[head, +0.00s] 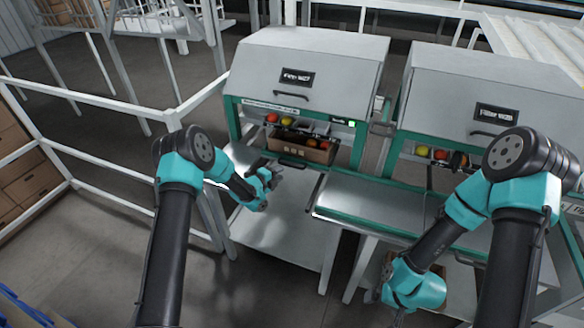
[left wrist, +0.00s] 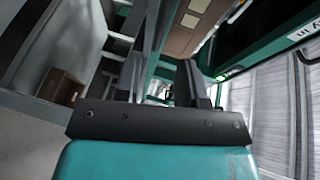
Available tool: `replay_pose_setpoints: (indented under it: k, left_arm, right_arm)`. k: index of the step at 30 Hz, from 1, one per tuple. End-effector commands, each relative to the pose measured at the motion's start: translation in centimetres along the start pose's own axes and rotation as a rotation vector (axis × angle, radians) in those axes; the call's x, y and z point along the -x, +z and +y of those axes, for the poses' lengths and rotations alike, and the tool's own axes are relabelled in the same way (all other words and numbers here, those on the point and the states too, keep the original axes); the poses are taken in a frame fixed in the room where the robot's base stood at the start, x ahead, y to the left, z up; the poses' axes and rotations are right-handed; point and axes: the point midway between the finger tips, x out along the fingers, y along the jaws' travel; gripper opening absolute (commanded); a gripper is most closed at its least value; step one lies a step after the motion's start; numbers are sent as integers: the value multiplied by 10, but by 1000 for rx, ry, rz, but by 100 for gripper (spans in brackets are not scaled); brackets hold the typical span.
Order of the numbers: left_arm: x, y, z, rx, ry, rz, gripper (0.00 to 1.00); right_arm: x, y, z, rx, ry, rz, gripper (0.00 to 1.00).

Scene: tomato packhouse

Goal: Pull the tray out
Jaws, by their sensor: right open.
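A brown cardboard tray (head: 318,155) with red and orange tomatoes sits in the opening of the left filler machine (head: 305,72), under its hood. A brown surface (left wrist: 188,32), probably the tray, shows at the top of the left wrist view. My left gripper (head: 270,167) is just in front of the tray's left front side. In the left wrist view its dark fingers (left wrist: 170,85) stand apart with nothing clear between them. I cannot tell whether it touches the tray. My right gripper (head: 376,296) is low, before the right machine, its fingers mostly hidden behind its wrist.
A second filler machine (head: 480,90) stands to the right, tomatoes in its opening. A flat grey shelf (head: 285,232) extends below the left machine, mostly clear. A metal ledge (head: 370,208) fronts the right machine. White railings (head: 90,101) and brown boxes (head: 12,170) are at left.

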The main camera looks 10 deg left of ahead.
Motion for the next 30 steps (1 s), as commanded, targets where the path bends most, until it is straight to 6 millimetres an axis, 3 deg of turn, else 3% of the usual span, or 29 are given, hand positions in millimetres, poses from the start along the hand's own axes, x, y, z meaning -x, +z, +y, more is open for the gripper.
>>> replay_pose_setpoints:
  k: [9, 15, 28, 30]
  left_arm:
    - [-54, -1, 1, -1, 1, 1, 37]
    - [-76, 0, 0, -1, 1, 0, 37]
    - [-84, 0, 0, 1, 1, 0, 37]
    - [-84, 0, 0, 0, 1, 0, 30]
  right_arm:
    - [0, 0, 0, 0, 0, 0, 96]
    - [0, 0, 0, 0, 0, 0, 96]
    - [0, 0, 0, 0, 0, 0, 96]
    - [0, 0, 0, 0, 0, 0, 96]
